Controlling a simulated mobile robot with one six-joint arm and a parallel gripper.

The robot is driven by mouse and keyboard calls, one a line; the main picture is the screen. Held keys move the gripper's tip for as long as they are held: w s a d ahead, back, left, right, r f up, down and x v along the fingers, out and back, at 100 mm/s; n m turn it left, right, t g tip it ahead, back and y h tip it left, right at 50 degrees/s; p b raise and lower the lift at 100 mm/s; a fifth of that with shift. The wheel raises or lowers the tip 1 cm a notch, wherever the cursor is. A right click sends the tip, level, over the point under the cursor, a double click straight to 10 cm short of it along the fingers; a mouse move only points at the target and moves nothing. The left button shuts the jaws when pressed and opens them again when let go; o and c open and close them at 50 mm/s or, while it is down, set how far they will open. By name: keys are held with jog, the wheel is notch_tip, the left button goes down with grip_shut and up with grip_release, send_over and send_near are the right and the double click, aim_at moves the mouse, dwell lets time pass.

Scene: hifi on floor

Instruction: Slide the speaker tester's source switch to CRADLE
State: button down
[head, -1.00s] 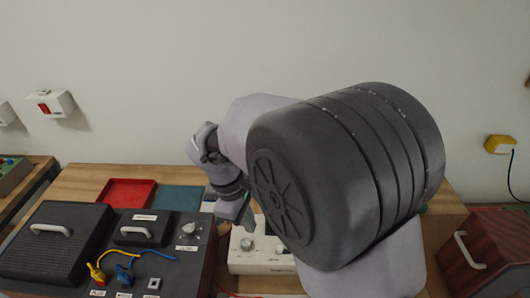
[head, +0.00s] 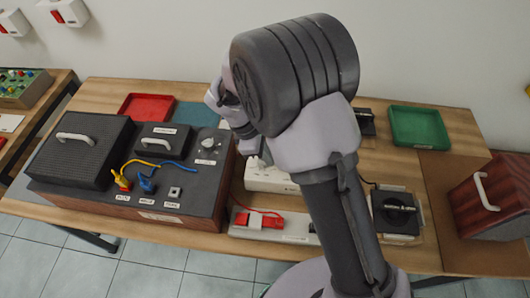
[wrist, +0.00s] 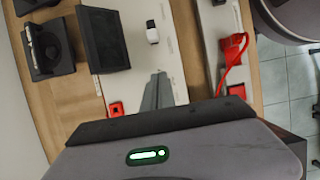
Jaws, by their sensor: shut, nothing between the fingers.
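A white box (head: 265,180), which I take for the speaker tester, stands mid-table, partly hidden by my arm in the head view. I cannot read the lettering or tell which control is the source switch. My gripper (wrist: 159,76) is shut and empty, its fingertips over the pale panel. Whether they touch it is unclear. My arm hides the gripper in the head view.
A black console (head: 150,190) with knob and plugs stands left. A white strip (head: 300,228) with red plugs (head: 262,220) lies in front. Red (head: 146,106) and green trays (head: 420,126) are behind. A dark square unit (head: 398,212) and wooden box (head: 490,195) are right.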

aim_at(273, 170)
jog(key=b+x, duration=0.1)
jog(key=x, duration=0.3)
jog(key=shift+d, duration=0.1)
jog(key=d, duration=0.1)
jog(key=d+b, duration=0.1)
jog(key=shift+d+r, duration=0.25)
jog(key=shift+d, duration=0.05)
jog(key=shift+d+r, duration=0.15)
jog(key=shift+d, duration=0.35)
